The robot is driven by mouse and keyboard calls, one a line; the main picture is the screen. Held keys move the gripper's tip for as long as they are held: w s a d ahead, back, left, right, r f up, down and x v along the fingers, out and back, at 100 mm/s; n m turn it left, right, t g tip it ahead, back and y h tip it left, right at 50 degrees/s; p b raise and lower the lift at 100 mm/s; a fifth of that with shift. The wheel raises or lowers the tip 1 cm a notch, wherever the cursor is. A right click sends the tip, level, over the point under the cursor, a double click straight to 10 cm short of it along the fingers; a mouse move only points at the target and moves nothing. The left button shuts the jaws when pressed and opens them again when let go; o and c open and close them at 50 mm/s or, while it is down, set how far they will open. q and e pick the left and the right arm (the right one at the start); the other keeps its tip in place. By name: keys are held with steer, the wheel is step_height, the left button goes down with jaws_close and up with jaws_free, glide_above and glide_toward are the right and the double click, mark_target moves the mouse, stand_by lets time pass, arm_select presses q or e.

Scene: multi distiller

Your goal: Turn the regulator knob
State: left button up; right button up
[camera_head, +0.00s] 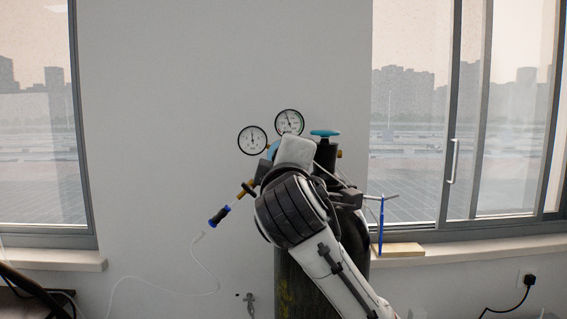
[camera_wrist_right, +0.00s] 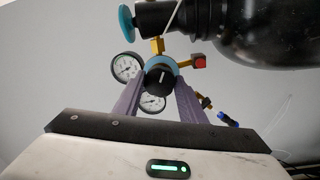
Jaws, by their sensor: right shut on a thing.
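The regulator has two round gauges, a left one (camera_head: 252,140) and a right one (camera_head: 289,122), in the head view. My right arm covers most of the regulator body there. In the right wrist view the black regulator knob (camera_wrist_right: 159,77) with a white mark line sits in front of a blue ring (camera_wrist_right: 160,62). The gauges also show in this view, one at the upper left (camera_wrist_right: 126,67) and one between the fingers (camera_wrist_right: 153,103). My left gripper is not in view.
A dark gas cylinder (camera_head: 290,280) stands behind my right arm, with a blue valve wheel (camera_head: 325,133) on top. A blue-ended hose fitting (camera_head: 220,216) sticks out left, with a thin clear tube (camera_head: 205,262).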

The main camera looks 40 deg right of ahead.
steer(key=shift+f+m, duration=0.1)
steer(key=shift+m, duration=2)
steer(key=o, duration=1.1)
steer(key=shift+c, duration=0.2)
steer(key=b+v, duration=0.1)
steer(key=v, duration=0.9)
steer(key=shift+a, duration=0.25)
